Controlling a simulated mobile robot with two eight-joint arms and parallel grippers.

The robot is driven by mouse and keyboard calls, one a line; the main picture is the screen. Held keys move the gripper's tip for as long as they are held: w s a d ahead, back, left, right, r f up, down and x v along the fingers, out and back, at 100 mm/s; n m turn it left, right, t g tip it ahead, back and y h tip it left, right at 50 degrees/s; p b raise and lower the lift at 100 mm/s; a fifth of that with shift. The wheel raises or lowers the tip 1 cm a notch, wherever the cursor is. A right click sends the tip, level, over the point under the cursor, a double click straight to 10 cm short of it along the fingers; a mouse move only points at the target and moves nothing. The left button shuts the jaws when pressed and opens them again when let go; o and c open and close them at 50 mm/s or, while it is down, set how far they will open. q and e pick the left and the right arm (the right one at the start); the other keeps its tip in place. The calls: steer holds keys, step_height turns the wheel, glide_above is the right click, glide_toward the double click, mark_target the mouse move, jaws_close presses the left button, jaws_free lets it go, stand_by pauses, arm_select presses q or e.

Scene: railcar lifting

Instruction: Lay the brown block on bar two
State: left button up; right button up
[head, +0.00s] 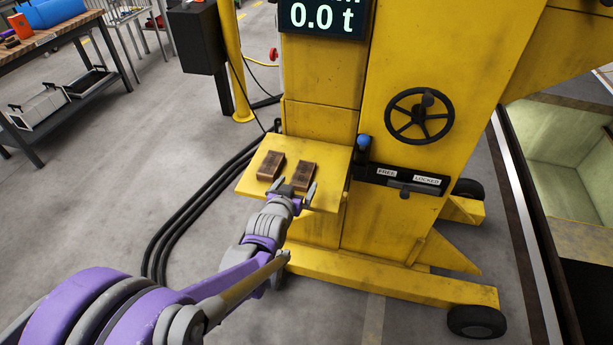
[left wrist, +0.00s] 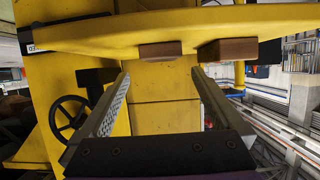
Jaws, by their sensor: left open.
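Two brown blocks lie side by side on a yellow shelf (head: 250,183) fixed to the yellow lifting jack: a left block (head: 270,166) and a right block (head: 304,177). My left gripper (head: 296,189) is at the shelf's front, open and empty, its fingers pointing toward the right block. In the left wrist view, which looks upside down, my open fingers (left wrist: 160,77) frame the right block (left wrist: 160,50) from a short distance; the other block (left wrist: 227,50) is beside it. I cannot make out bar two. My right gripper is not in view.
The jack (head: 318,110) carries a black handwheel (head: 419,116), a FREE/LOCKED lever plate (head: 404,178) and a display reading 0.0 t (head: 323,16). A pit (head: 570,165) lies at the right. Black cables (head: 190,200) run on the floor. A workbench (head: 60,40) stands at the upper left.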

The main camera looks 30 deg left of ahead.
mark_target(303, 174)
arm_select(q)
steer(key=x, duration=0.6)
steer(key=shift+w+a+f, duration=0.15)
steer(key=shift+w+a, duration=0.1)
steer(key=shift+w, duration=0.05)
steer(key=c, duration=1.4)
step_height(303, 174, up, 10)
steer(key=shift+r+p, duration=0.1)
steer(key=shift+p, duration=0.7)
steer(key=shift+c, duration=0.2)
